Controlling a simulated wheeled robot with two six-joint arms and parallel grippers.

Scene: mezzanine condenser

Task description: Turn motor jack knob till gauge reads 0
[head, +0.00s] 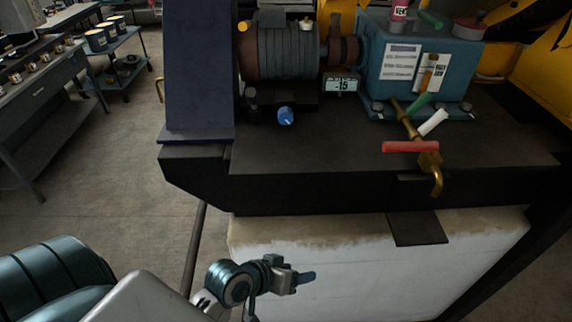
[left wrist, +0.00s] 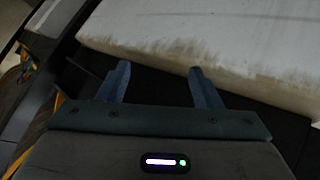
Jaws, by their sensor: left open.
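The motor (head: 286,55), a grey ribbed drum, sits on the black base. A small digital gauge (head: 342,85) at its right front appears to read -15. A blue knob (head: 286,116) sticks out at the motor's foot, left of the gauge; I take it for the jack knob. My left gripper (head: 306,277) is low, in front of the white plinth, well below and apart from the knob. In the left wrist view its two blue fingers (left wrist: 161,85) are spread with nothing between them. My right gripper is not in view.
The black base's front edge (head: 340,195) overhangs the white plinth (head: 330,260). A brass valve with a red handle (head: 410,147) stands right of the knob. A dark blue column (head: 200,70) rises at left. Benches (head: 50,100) stand far left, with open floor (head: 110,190) between.

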